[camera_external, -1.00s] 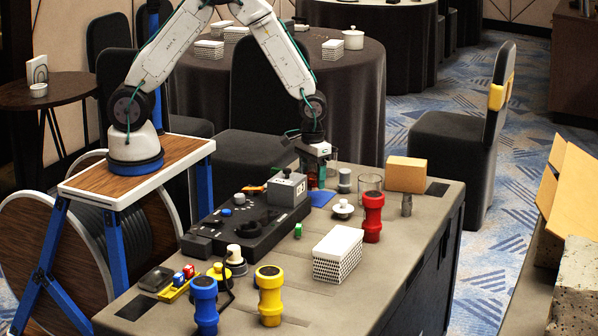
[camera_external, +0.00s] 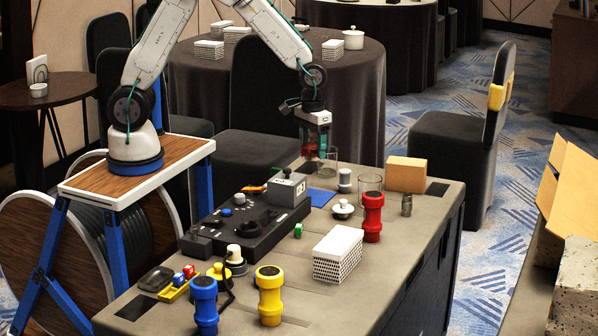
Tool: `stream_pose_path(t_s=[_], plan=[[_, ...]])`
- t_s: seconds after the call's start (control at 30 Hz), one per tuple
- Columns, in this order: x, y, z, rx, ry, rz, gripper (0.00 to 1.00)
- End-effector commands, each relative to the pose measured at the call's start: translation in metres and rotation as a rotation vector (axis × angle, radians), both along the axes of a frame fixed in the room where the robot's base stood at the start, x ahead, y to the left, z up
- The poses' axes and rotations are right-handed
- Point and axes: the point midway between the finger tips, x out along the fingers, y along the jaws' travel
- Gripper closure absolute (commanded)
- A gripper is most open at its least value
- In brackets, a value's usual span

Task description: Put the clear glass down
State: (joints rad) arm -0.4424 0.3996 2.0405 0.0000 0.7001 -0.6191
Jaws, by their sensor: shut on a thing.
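My gripper (camera_external: 322,154) is above the far left part of the grey table, pointing down. It is shut on a clear glass (camera_external: 329,166), which hangs above the tabletop near a flat blue square (camera_external: 321,197). The glass is see-through and partly hidden by the fingers, so its exact grip point is hard to tell. A second clear glass (camera_external: 370,182) stands on the table to the right, behind the red cylinder-shaped object (camera_external: 372,216).
A grey-and-white knob-like object (camera_external: 344,180) stands just right of the blue square. A tan block (camera_external: 405,174), white lidded dish (camera_external: 342,209), white patterned box (camera_external: 338,254) and black control box (camera_external: 250,224) are around. Bare tabletop (camera_external: 420,245) shows at the right.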

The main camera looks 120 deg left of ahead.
Motion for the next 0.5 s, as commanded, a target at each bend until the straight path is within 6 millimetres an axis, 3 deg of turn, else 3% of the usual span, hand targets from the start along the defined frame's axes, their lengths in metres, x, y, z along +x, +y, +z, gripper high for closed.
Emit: stream_pose_path(t_s=[0.13, 0.33, 0.5], plan=[[0.000, 0.000, 0.026, 0.002, -0.003, 0.000, 0.69], [0.000, 0.000, 0.047, 0.001, -0.002, 0.000, 0.69], [0.006, -0.012, 0.050, -0.001, 0.000, 0.002, 0.69]])
